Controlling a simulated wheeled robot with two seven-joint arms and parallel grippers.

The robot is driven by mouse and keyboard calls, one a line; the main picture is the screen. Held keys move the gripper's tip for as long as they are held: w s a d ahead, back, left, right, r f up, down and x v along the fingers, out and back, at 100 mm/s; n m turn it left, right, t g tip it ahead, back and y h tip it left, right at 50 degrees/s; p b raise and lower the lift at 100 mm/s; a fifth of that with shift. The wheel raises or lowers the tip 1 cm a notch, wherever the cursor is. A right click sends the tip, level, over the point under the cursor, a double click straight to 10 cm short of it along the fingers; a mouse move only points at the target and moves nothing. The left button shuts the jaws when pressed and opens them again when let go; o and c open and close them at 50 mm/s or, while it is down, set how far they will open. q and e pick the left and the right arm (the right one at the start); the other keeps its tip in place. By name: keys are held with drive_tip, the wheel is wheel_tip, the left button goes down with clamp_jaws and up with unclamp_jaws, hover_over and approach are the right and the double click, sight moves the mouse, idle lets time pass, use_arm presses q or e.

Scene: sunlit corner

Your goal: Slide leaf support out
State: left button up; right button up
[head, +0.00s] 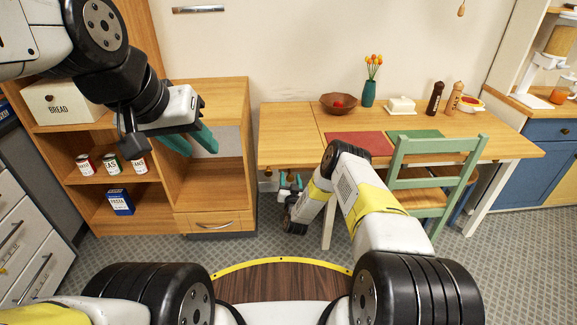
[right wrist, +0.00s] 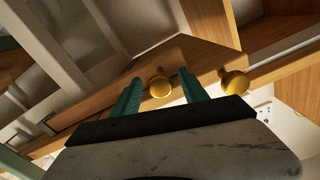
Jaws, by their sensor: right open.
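The wooden table (head: 470,138) has a leaf section (head: 285,135) at its left end, marked off by a seam. A brass knob (head: 268,172) shows under the leaf's edge. The right wrist view looks up at the table's underside, with one brass knob (right wrist: 160,86) between my right gripper's teal fingers and a second knob (right wrist: 235,82) to the right, outside them. My right gripper (head: 290,182) is open below the leaf; I cannot tell whether it touches the knob. The leaf support behind the knobs is not clearly distinguishable. My left gripper (head: 194,142) is open and empty before the shelf unit.
A green chair (head: 435,185) stands at the table's front right. On the table are a wooden bowl (head: 338,103), a vase (head: 369,94), a butter dish (head: 401,105) and placemats. A shelf unit (head: 215,90) stands left of the table, with a narrow floor gap between.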

drive_tip(key=s, duration=0.7)
drive_tip(key=shift+s+d, duration=0.15)
drive_tip(key=shift+s, duration=0.25)
drive_tip(key=shift+w, duration=0.1)
drive_tip(key=w+r+n+g+y, duration=0.1)
drive_tip(key=w+r, duration=0.3)
drive_tip(key=r, duration=0.5)
drive_tip(key=w+r+n+g+y, duration=0.15)
drive_tip(key=w+r, duration=0.25)
drive_tip(key=r, duration=0.5)
drive_tip(key=s+d+r+n+g, duration=0.1)
drive_tip(key=s+d+r+g, duration=0.15)
drive_tip(key=r, duration=0.65)
drive_tip(key=s+d+r+g, duration=0.1)
drive_tip(key=s+r, duration=0.3)
drive_tip(key=r, duration=0.5)
drive_tip(key=s+d+r+g, duration=0.1)
drive_tip(key=s+d+r, duration=0.1)
drive_tip(key=s+r, duration=0.65)
drive_tip(key=s+d+r+g, duration=0.1)
drive_tip(key=s+d+g, duration=0.1)
drive_tip(key=s, duration=1.3)
drive_tip(key=s+d+r+g, duration=0.2)
drive_tip(key=s, duration=1.4)
drive_tip(key=shift+s+g+h, duration=0.3)
drive_tip(key=shift+g+h, duration=0.1)
drive_tip(key=shift+h, duration=0.05)
